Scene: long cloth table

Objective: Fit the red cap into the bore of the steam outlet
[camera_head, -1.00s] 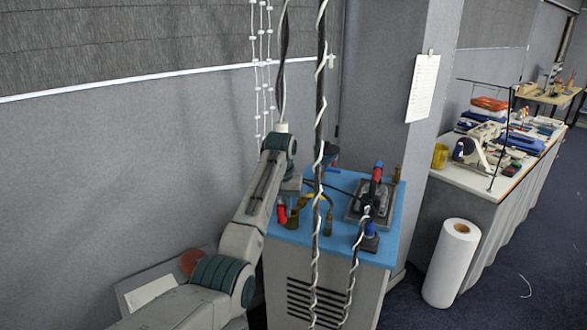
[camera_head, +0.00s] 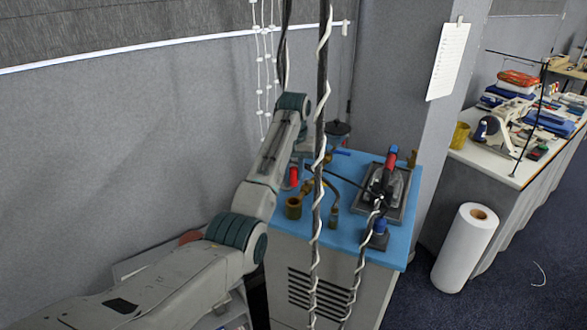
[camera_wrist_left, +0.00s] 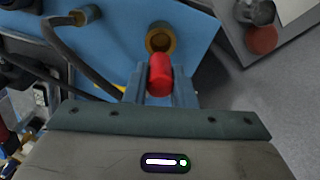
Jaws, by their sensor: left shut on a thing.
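The red cap (camera_wrist_left: 160,75) is gripped between the two fingers of my left gripper (camera_wrist_left: 159,88) in the left wrist view. Just ahead of it is the brass steam outlet (camera_wrist_left: 161,38), a round ring with a dark open bore. In that view the cap's tip overlaps the near rim; I cannot tell whether they touch. In the head view the red cap (camera_head: 293,177) shows above and behind the brass outlet (camera_head: 293,208), with a visible gap in the picture. My arm partly hides the fingers there. My right gripper is not in view.
The blue tabletop (camera_head: 345,240) carries an iron (camera_head: 387,178) on a dark plate, a blue-topped part (camera_head: 379,232) and brass fittings with hoses. Dark cords wrapped in white (camera_head: 318,190) hang in front. A white roll (camera_head: 466,248) stands on the floor at right.

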